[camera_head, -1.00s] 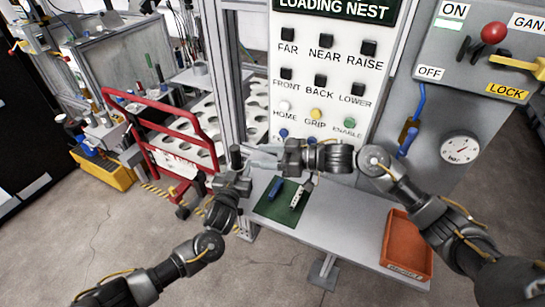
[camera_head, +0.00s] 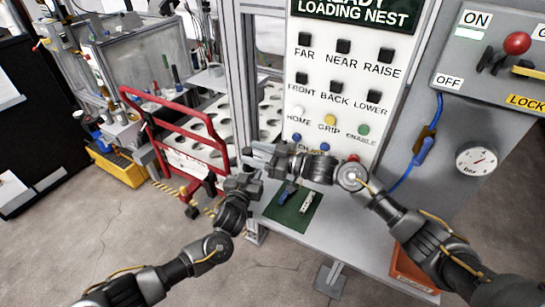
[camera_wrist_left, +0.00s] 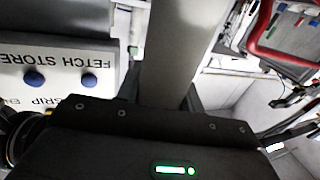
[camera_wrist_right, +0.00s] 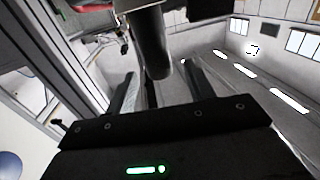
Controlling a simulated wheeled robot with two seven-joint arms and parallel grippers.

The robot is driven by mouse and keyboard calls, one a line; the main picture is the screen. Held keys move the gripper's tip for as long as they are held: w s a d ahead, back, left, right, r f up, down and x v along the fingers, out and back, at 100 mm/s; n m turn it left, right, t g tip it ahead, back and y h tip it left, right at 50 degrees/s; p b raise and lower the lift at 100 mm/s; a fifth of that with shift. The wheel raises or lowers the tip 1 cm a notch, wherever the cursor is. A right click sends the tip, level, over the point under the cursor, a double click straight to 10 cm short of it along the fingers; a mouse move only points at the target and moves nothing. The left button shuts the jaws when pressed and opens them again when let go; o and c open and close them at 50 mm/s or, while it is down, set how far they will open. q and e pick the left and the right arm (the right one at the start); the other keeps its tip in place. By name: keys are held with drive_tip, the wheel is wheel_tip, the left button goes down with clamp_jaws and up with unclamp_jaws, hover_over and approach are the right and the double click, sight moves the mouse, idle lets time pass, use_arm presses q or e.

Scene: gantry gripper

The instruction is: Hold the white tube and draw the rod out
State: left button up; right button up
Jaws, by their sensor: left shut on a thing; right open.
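My left gripper (camera_head: 247,168) is in front of the frame post. In its wrist view a dark grey bar (camera_wrist_left: 172,50) fills the space between the fingers, and the gripper is shut on it. My right gripper (camera_head: 259,153) is open, beside the left one from the right, fingers pointing left. In the right wrist view a dark cylinder (camera_wrist_right: 153,40) comes from above, its rounded end between the open fingers; I cannot tell whether it touches them. I cannot make out a clearly white tube, nor which part is tube or rod.
A green mat (camera_head: 272,210) on the grey bench bears a blue piece (camera_head: 287,193) and a whitish piece (camera_head: 307,202). A button panel (camera_head: 345,110) stands behind. A red cart (camera_head: 177,110) is to the left, an orange bin (camera_head: 410,268) to the right.

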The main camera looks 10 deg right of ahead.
sight(247, 149)
drive_tip(key=shift+x, duration=1.45)
clamp_jaws()
use_arm(q)
drive_tip(key=shift+f, duration=0.1)
use_arm(e)
drive_tip(key=shift+r, duration=1.8)
drive_tip(key=shift+r, duration=1.35)
drive_tip(key=shift+r, duration=0.1)
drive_tip(key=shift+r, duration=1.35)
